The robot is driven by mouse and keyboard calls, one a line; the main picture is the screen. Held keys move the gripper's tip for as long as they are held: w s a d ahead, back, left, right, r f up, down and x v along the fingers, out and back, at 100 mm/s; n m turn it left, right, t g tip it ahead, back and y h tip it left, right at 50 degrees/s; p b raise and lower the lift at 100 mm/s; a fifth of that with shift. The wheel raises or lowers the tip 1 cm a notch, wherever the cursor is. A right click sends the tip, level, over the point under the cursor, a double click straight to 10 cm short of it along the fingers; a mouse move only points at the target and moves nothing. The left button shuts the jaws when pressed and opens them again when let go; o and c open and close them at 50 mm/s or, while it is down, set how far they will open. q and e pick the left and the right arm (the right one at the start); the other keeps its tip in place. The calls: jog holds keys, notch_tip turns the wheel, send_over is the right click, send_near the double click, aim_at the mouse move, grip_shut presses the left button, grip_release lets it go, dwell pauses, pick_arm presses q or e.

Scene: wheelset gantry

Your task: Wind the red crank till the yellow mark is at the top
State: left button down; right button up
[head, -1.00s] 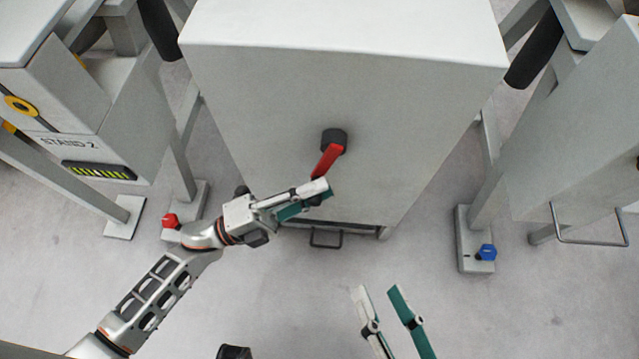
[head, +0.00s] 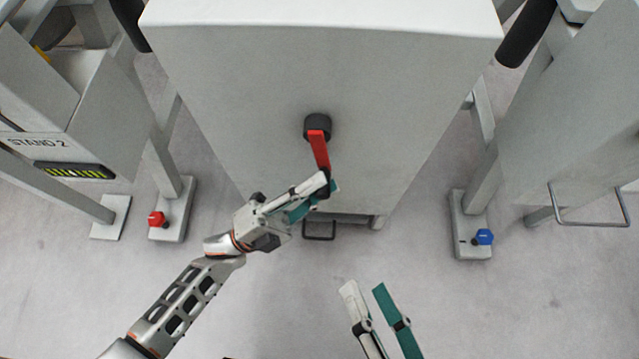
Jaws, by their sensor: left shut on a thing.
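The red crank (head: 319,150) is on the front of the large grey cabinet (head: 240,110). Its arm hangs from a black hub (head: 317,125) and points down, slightly to the right. My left gripper (head: 324,187) is shut at the crank's lower end, around its dark handle, which the fingers mostly hide. I see no yellow mark on the crank or hub. My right gripper (head: 368,302) is open and empty, low in the picture, in front of the cabinet and apart from it.
A stand labelled STAND 2 (head: 40,143) is at the left, with a red knob (head: 156,219) on a foot. At the right are a blue knob (head: 484,237) and a wire handle (head: 590,222). A dark handle (head: 319,231) sits under the cabinet. The floor in front is clear.

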pick_arm(q)
jog(key=c, duration=1.9)
grip_release()
jog(key=shift+w+a+r+t, duration=0.15)
jog(key=shift+w+a+t, duration=0.15)
jog(key=shift+a, duration=0.25)
jog(key=shift+d, duration=0.1)
jog(key=shift+d, duration=0.1)
jog(key=shift+s, duration=0.1)
jog(key=v, duration=1.2)
